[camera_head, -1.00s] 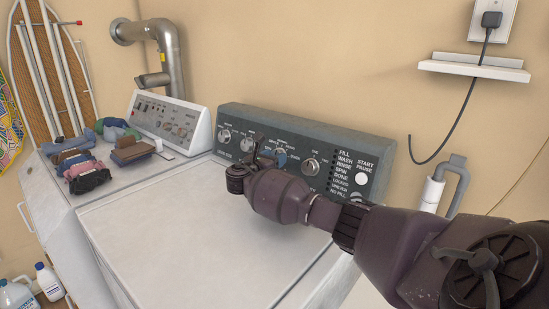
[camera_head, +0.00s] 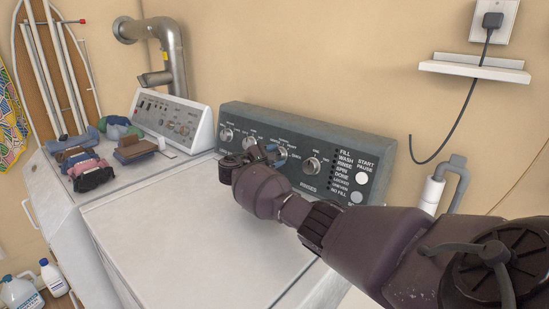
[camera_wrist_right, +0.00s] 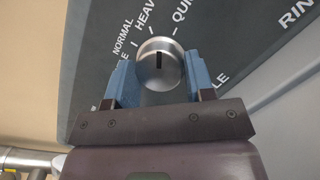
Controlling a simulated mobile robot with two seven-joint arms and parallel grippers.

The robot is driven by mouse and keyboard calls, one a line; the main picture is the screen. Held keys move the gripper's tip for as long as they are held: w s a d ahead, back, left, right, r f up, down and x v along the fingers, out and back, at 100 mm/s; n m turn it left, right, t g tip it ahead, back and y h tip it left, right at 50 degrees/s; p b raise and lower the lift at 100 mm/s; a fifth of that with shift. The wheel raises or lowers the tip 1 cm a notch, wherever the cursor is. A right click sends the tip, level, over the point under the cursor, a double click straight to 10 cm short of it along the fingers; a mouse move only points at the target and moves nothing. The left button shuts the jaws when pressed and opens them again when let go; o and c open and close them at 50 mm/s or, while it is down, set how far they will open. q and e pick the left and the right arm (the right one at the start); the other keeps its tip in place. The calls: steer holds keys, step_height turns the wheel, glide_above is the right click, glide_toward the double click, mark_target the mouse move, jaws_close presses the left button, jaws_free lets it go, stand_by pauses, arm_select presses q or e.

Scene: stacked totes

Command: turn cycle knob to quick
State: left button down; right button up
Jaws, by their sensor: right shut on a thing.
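The cycle knob is a round silver dial with a dark pointer line, on the washer's dark grey panel. In the right wrist view the knob (camera_wrist_right: 160,74) sits between the two blue fingers of my right gripper (camera_wrist_right: 158,65), which is shut on it. Its pointer line points up in that picture, between the HEAVY mark and the QUICK mark (camera_wrist_right: 181,10). In the head view my right gripper (camera_head: 271,150) is at the panel, and the knob (camera_head: 282,154) shows partly beside a blue finger. My left gripper is not in view.
The RINSES knob (camera_head: 311,166) is just right of the gripped knob; two other knobs are to the left. The START/PAUSE button (camera_head: 362,178) is further right. The washer lid (camera_head: 185,235) is clear. Folded clothes (camera_head: 80,165) lie on the machine at left.

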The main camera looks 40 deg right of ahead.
steer(key=shift+m+g+y, duration=0.5)
steer(key=shift+m, duration=1.7)
steer(key=o, duration=0.9)
steer(key=shift+w+a+r, duration=0.2)
steer(key=shift+w+a, duration=0.1)
steer(key=shift+a, duration=1.45)
steer(key=shift+w+a+r, duration=0.25)
steer(key=shift+w+a, duration=0.05)
steer(key=shift+a, duration=1.5)
steer(key=shift+w+a+r, duration=0.2)
steer(key=shift+w+a, duration=0.1)
steer(key=shift+a, duration=1.45)
